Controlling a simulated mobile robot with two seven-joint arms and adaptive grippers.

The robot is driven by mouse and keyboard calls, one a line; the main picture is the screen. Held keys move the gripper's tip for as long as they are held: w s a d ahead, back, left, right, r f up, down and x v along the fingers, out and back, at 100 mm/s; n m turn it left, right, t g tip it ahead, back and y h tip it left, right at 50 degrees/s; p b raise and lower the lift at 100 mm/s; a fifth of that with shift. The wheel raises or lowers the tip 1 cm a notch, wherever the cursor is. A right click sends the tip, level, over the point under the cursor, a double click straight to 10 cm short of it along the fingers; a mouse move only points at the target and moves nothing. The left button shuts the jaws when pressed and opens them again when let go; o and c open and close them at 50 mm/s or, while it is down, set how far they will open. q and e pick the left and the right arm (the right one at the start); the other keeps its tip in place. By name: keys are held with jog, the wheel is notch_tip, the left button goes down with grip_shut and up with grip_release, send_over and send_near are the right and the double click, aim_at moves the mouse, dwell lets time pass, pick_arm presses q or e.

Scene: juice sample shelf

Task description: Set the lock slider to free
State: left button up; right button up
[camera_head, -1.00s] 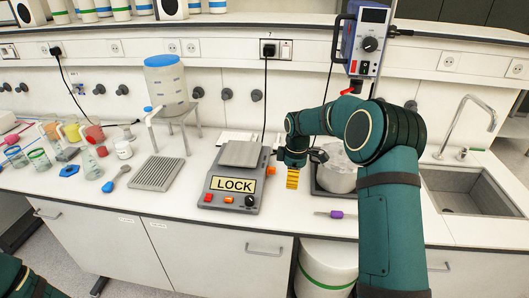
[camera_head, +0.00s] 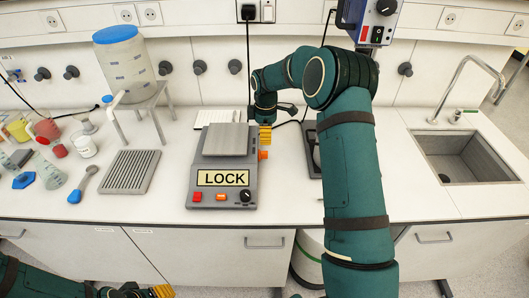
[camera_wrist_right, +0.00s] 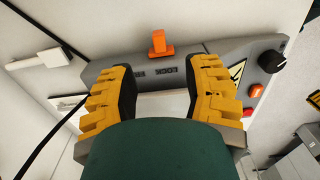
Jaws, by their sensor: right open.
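The grey balance (camera_head: 223,165) stands on the bench, and its front display reads LOCK. The orange lock slider (camera_head: 263,155) sticks out of its right side. In the right wrist view, the slider (camera_wrist_right: 160,42) shows beyond the gap between the fingertips, near upside-down LOCK lettering and a second, partly readable label. Which label it sits at I cannot tell. My right gripper (camera_head: 265,134) is open, with yellow fingertips, beside the balance's right side just behind the slider. My left gripper (camera_head: 150,292) is partly visible at the bottom left edge, away from the balance; its opening is unclear.
A ribbed grey tray (camera_head: 130,172) and a clear tank on a stand (camera_head: 125,65) are left of the balance. Glassware stands farther left. A sink (camera_head: 465,157) is at the right. The bench in front of the balance is a narrow clear strip.

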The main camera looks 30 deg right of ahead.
aim_at(265, 152)
notch_tip(265, 152, down, 9)
jog(key=shift+w+f, duration=0.1)
dwell(0.4)
grip_shut()
